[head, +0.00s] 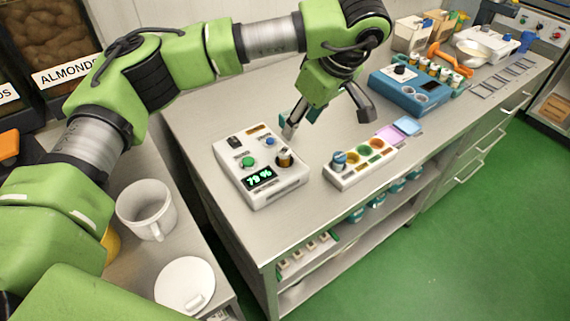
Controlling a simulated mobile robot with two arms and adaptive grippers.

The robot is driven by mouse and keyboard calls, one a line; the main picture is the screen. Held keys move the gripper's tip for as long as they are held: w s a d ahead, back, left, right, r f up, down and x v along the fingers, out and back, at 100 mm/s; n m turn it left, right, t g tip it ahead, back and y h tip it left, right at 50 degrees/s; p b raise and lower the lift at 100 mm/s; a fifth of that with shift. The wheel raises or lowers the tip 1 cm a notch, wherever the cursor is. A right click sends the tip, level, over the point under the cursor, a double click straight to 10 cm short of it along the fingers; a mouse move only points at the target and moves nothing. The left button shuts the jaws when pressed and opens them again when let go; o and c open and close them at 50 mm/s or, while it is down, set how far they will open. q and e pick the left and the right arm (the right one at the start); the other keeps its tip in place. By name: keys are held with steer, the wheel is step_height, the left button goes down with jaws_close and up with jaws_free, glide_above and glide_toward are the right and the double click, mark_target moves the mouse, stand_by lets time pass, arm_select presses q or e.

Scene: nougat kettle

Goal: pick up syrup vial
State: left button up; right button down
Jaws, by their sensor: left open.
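No label shows which vial is the syrup vial. A small dark-topped amber piece (285,159), perhaps a vial, stands upright on the right corner of a white device (259,190) with a green "79%" display. A blue-topped vial-like piece (339,161) stands at the left end of a white tray block (349,181) with coloured wells. Several small vials (444,75) stand in a rack behind a blue device. My left gripper (328,122) is open and empty above the counter, behind the white device and tray block; one fingertip is near the amber piece. My right gripper is out of view.
A blue device (409,92) with round openings stands farther back on the steel counter (215,115). Pink (389,134) and light-blue (407,126) pads lie near it. A white mug (148,208) and round white lid (185,284) are on the left counter. The counter's front right is clear.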

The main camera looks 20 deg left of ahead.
mark_target(285, 150)
arm_select(q)
steer(key=p+x, duration=0.2)
steer(key=x, duration=0.6)
steer(key=shift+a+f+p, duration=0.2)
steer(key=shift+p, duration=0.1)
steer(key=p+x, duration=0.3)
steer(key=x, duration=0.1)
steer(key=shift+w+a+f, duration=0.1)
steer(key=shift+a+f, duration=0.1)
steer(key=shift+w+a+f, duration=0.1)
steer(key=shift+f, duration=0.25)
steer(key=c, duration=1.2)
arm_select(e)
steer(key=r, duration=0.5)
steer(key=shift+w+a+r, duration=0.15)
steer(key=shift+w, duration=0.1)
